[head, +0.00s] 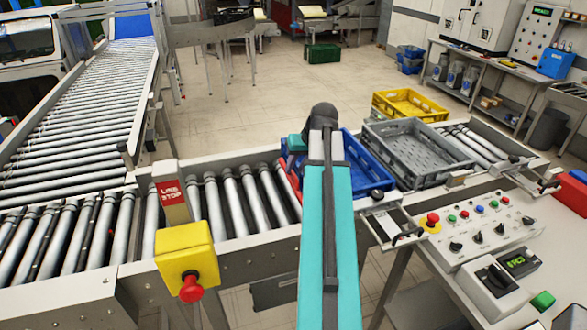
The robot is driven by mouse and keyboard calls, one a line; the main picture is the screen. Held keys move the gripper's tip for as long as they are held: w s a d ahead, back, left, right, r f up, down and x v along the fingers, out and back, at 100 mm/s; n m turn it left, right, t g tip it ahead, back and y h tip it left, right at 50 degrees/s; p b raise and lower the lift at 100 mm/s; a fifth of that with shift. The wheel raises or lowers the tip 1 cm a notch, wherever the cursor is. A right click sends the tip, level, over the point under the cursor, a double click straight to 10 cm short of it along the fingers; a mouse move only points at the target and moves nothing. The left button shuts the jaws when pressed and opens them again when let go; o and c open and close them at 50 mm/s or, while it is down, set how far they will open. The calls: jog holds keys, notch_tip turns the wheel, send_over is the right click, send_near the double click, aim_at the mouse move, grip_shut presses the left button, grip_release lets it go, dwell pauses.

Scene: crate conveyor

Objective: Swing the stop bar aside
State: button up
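A red bar (288,187), which looks like the stop bar, lies across the roller conveyor (237,207) just left of my arm. My arm hides its right part, so I cannot tell where it ends. A blue crate (366,170) stands on the rollers beyond the bar, partly hidden by my arm. A grey crate (420,168) and a yellow crate (421,101) stand farther right. My teal arm reaches up the middle of the head view to a black joint.
A yellow box with a red button (187,260) and a red LINE STOP sign (172,194) stand at the near rail. A control panel (478,227) is at right. Metal brackets (391,222) stick out from the near rail. The rollers left of the bar are empty.

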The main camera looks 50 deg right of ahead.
jog(key=shift+w+f, duration=0.2)
jog(key=shift+f, duration=0.3)
